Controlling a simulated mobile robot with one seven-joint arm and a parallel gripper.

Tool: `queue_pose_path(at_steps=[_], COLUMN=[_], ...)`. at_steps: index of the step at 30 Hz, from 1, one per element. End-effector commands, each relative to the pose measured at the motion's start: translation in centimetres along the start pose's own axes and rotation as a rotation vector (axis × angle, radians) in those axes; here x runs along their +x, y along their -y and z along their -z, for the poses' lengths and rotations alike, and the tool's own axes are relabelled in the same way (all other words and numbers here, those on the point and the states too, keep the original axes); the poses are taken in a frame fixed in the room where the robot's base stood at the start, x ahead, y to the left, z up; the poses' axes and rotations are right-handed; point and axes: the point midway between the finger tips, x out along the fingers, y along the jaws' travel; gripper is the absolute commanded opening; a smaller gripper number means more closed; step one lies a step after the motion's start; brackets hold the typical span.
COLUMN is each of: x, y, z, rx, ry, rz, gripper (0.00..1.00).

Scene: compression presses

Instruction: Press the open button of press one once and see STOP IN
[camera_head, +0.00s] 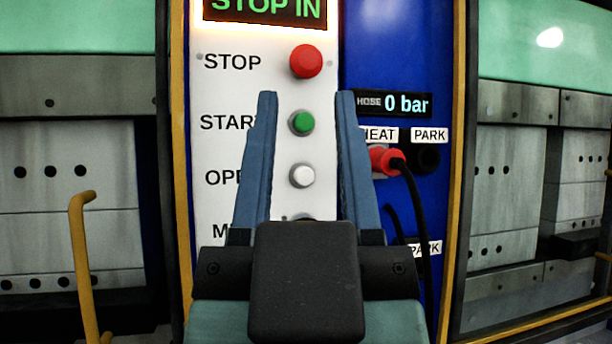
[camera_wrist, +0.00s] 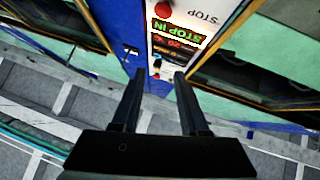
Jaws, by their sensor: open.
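The white control panel (camera_head: 225,100) stands straight ahead in the head view. It has a red STOP button (camera_head: 306,61), a green START button (camera_head: 302,122) and a white button (camera_head: 302,175) beside the partly covered label "OP". A lower button by a label starting "M" is mostly hidden by my gripper. The display (camera_head: 265,8) at the top reads STOP IN in green; it also shows upside down in the wrist view (camera_wrist: 178,30). My gripper (camera_head: 304,97) is open and empty, its blue fingers either side of the button column in the picture.
Right of the buttons, a blue panel holds a "HOSE 0 bar" readout (camera_head: 393,104), a red plug (camera_head: 383,160) with a black cable in the HEAT socket, and PARK sockets (camera_head: 425,157). Grey press plates flank the panel. A yellow handle (camera_head: 82,260) stands at left.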

Motion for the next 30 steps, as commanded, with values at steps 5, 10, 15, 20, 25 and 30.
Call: queue_pose_path(at_steps=[5, 10, 15, 20, 25, 30], x=[0.00, 0.00, 0.00, 0.00, 0.00, 0.00], y=[0.00, 0.00, 0.00, 0.00, 0.00, 0.00], z=[-0.01, -0.01, -0.01, -0.01, -0.01, -0.01], rx=[0.000, 0.000, 0.000, 0.000, 0.000, 0.000], ry=[0.000, 0.000, 0.000, 0.000, 0.000, 0.000], rz=[0.000, 0.000, 0.000, 0.000, 0.000, 0.000], gripper=[0.10, 0.00, 0.00, 0.00, 0.00, 0.00])
